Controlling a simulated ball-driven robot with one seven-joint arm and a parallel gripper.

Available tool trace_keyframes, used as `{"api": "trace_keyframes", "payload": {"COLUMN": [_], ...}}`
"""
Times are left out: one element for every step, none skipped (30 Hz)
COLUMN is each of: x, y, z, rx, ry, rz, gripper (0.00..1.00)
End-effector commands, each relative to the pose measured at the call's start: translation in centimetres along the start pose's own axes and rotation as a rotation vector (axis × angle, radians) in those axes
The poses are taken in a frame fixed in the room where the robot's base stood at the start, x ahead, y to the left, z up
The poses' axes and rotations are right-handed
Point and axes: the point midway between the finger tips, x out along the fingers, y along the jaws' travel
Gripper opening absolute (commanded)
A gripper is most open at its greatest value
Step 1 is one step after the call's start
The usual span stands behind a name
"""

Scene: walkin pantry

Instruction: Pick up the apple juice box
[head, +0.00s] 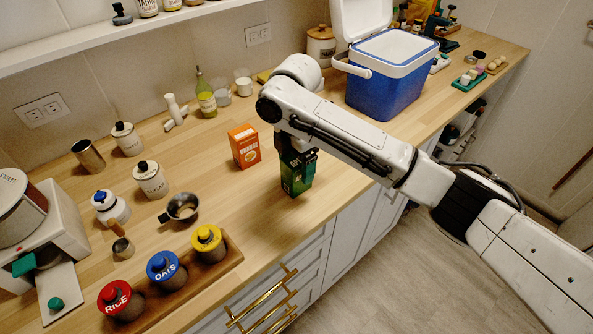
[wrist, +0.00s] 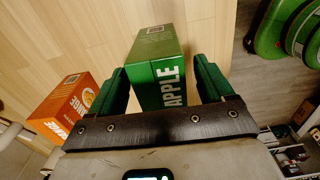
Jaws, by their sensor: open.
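The apple juice box (wrist: 158,62) is green with white "APPLE" lettering. It stands on the wooden counter near the front edge, and it also shows in the head view (head: 295,184) below my gripper. My gripper (wrist: 160,85) points down over the box. In the head view my gripper (head: 298,162) hides the upper part of the box.
An orange juice box (head: 245,147) stands just left of the apple box. A blue cooler (head: 385,95) with its lid up stands at the back right. Canisters labelled rice (head: 115,296), oats and one more sit in a wooden tray at the front left. The counter edge drops to drawers with brass handles (head: 262,307).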

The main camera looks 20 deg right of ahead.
Motion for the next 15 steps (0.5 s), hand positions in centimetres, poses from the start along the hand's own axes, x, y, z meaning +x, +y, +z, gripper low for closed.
{"api": "trace_keyframes", "payload": {"x": [0.6,1.0,1.6,2.0,2.3,2.6,2.8,3.0,3.1,3.2,3.2,3.2,3.2,3.2,3.2], "y": [0.0,0.0,0.0,0.0,0.0,0.0,0.0,0.0,0.0,0.0,0.0,0.0,0.0,0.0,0.0], "z": [0.3,0.4,0.3,0.3,0.3,0.3,0.2,0.2,0.2,0.2,0.2,0.2,0.2,0.2,0.2], "rx": [0.003,0.002,0.001,0.001,0.001,0.000,0.000,0.000,0.000,-0.001,-0.001,-0.001,-0.001,0.000,0.000], "ry": [-0.001,-0.001,-0.001,-0.001,-0.001,-0.001,-0.001,-0.001,-0.001,-0.001,-0.001,-0.001,-0.001,-0.001,-0.001], "rz": [-0.003,-0.003,-0.002,-0.002,-0.002,-0.001,0.000,0.000,0.000,0.000,0.000,0.000,0.000,0.000,0.000], "gripper": [0.81,0.81,0.81,0.81,0.81,0.81,0.81,0.81,0.81,0.81,0.81,0.81,0.81,0.81,0.81]}}
